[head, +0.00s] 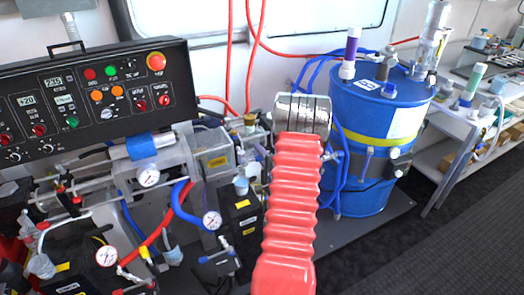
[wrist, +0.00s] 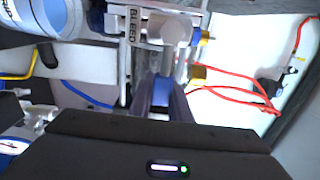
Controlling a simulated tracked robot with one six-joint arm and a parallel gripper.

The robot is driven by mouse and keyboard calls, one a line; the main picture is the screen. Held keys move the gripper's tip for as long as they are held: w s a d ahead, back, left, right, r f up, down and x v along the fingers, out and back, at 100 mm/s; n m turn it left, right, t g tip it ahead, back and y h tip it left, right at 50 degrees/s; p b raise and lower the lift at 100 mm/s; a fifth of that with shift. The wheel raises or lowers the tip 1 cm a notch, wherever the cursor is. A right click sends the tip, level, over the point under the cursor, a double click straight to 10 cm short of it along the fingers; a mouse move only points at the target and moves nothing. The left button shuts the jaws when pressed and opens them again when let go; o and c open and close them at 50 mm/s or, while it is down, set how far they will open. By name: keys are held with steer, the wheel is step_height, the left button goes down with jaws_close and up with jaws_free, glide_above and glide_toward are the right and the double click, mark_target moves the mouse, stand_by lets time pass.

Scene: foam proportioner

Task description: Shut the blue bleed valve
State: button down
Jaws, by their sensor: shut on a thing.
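In the wrist view, a silver valve body (wrist: 172,30) sits beside a tag reading BLEED (wrist: 132,24). The blue bleed valve handle (wrist: 161,91) extends from it toward my gripper (wrist: 160,100). My gripper's dark fingers are closed on both sides of this blue handle. The handle appears to point straight out from the valve toward the wrist camera. In the head view, my red-sleeved arm and metal wrist cover the gripper and the valve handle.
A black control panel (head: 90,95) stands left of my arm. A blue drum (head: 375,145) with a yellow band stands to the right. Red hoses (wrist: 235,84) run close to the valve. Pipes and gauges crowd the lower left; the dark floor at right is clear.

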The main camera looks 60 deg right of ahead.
steer(key=shift+s+d+f, duration=0.15)
steer(key=shift+s+d, duration=0.1)
steer(key=c, duration=2)
jaws_free()
steer(key=o, duration=0.3)
steer(key=shift+a, duration=0.1)
steer(key=shift+o, duration=0.3)
steer(key=shift+w, duration=0.1)
steer(key=shift+a, duration=0.1)
steer(key=v, duration=1.3)
steer(key=shift+s+a, duration=0.15)
steer(key=shift+s, duration=0.15)
steer(key=shift+f, duration=0.1)
